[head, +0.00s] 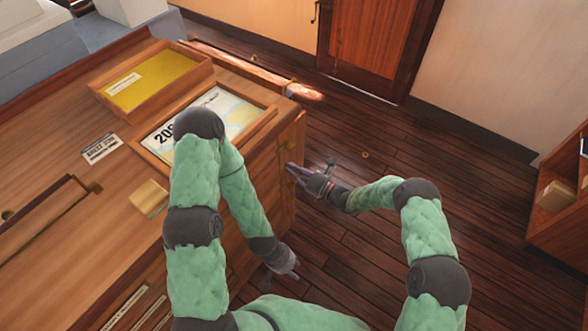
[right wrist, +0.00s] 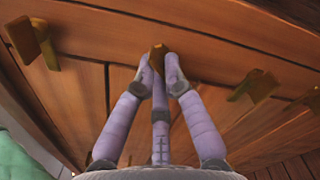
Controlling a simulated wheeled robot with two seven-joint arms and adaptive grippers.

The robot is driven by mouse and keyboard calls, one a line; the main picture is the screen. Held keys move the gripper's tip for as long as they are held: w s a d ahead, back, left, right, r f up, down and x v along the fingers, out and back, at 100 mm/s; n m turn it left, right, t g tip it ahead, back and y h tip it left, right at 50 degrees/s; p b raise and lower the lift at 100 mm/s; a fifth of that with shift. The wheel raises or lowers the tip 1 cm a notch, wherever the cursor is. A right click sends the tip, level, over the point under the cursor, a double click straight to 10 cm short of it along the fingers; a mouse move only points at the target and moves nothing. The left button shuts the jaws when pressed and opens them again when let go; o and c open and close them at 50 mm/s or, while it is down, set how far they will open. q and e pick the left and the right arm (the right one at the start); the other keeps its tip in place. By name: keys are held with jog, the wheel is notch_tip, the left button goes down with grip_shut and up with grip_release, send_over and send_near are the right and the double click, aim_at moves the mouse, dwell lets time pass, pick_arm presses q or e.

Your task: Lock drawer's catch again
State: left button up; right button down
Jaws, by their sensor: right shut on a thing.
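In the right wrist view, a small brass catch (right wrist: 158,54) sits on the reddish wooden drawer front (right wrist: 205,62). The three lilac fingers of my right gripper (right wrist: 160,72) are closed around it, and their tips hide its sides. In the head view, my right gripper (head: 294,174) is at the right-hand face of the wooden cabinet (head: 287,165). My left gripper (head: 287,268) hangs low beside the cabinet, apart from the right one. Its fingers are too small to read. I cannot tell whether the catch is locked.
Brass fittings stick out left (right wrist: 36,40) and right (right wrist: 253,87) of the catch. On the cabinet top are a yellow-lined tray (head: 150,82), a framed chart (head: 225,105) and a pale block (head: 148,197). Dark floor (head: 400,170) is open to the right, before a shelf (head: 555,215).

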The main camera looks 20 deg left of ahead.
jog(key=shift+w+r+m+p, duration=0.1)
jog(key=shift+m+p, duration=0.35)
jog(key=shift+m, duration=4.15)
jog(key=c, duration=1.3)
grip_release()
jog(key=v, duration=1.2)
